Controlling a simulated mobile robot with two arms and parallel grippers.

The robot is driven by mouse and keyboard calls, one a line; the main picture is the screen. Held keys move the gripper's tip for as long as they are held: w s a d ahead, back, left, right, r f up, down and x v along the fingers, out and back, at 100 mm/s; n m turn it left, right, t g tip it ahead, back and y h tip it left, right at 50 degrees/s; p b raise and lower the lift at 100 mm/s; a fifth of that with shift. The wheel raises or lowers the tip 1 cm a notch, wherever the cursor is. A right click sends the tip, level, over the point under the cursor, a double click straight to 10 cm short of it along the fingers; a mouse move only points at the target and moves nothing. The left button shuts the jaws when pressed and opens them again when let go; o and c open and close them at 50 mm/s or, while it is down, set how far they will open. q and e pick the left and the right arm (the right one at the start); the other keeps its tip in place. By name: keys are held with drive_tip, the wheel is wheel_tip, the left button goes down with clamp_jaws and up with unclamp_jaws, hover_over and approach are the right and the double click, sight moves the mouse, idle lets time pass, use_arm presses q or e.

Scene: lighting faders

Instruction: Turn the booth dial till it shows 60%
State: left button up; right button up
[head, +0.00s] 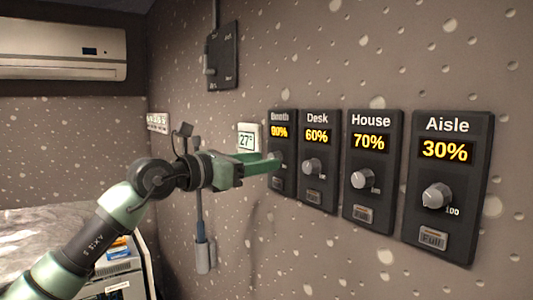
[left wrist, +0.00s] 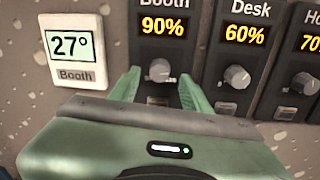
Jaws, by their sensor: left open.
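The Booth dial panel (head: 280,185) is the leftmost of the row on the wall, and its display reads 90%. In the left wrist view its display (left wrist: 162,26) also reads 90%. The round grey booth knob (left wrist: 159,70) sits below the display, between and just beyond the fingers of my left gripper (left wrist: 158,88). In the head view my left gripper (head: 268,162) reaches the Booth panel from the left and covers part of it. The gripper is open, with a finger on each side of the knob; contact cannot be told. My right gripper is not in view.
To the right are the Desk panel (head: 319,190) at 60%, House panel (head: 372,200) at 70% and Aisle panel (head: 450,225) at 30%. A white thermostat labelled Booth (left wrist: 74,74) shows 27° on the left. A dark switch box (head: 223,60) hangs higher on the wall.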

use_arm(q)
drive_tip(key=shift+p+x, duration=0.3)
drive_tip(key=shift+x, duration=0.8)
drive_tip(key=shift+c, duration=0.2)
clamp_jaws()
